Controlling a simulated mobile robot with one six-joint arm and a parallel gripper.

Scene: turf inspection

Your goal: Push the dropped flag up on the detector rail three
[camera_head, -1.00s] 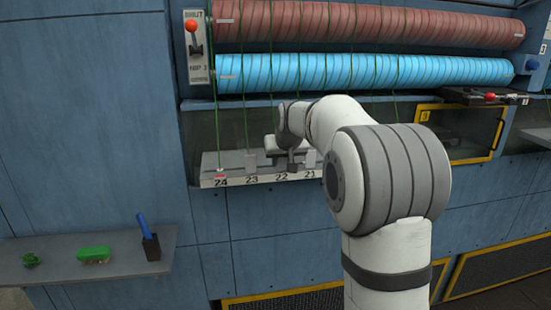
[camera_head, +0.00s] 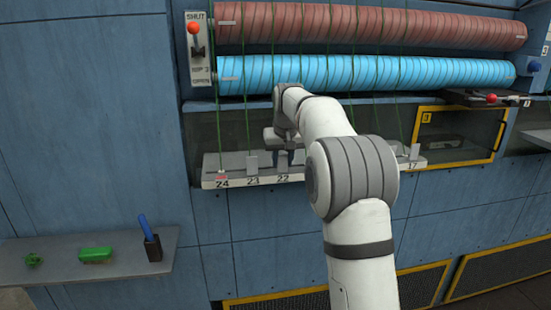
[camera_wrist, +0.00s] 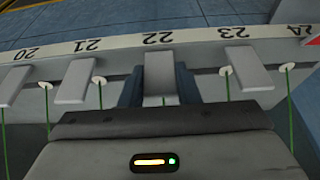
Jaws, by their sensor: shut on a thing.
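The detector rail (camera_head: 268,179) is a pale ledge with black numbers and a row of small grey flags. My gripper (camera_wrist: 159,84) is at number 22, its dark blue fingers on either side of the grey flag 22 (camera_wrist: 160,68) and shut on it. In the head view my gripper (camera_head: 289,157) reaches down to the rail from above. Flag 23 (camera_head: 252,161) stands free to its left; flag 21 (camera_wrist: 77,82) is free in the wrist view. At 24 a red and white piece (camera_wrist: 312,42) shows. My arm hides the rail's middle in the head view.
Green threads run from the red roller (camera_head: 370,25) and blue roller (camera_head: 365,73) to the rail, close beside my fingers. A red-knobbed lever (camera_head: 195,35) is at upper left.

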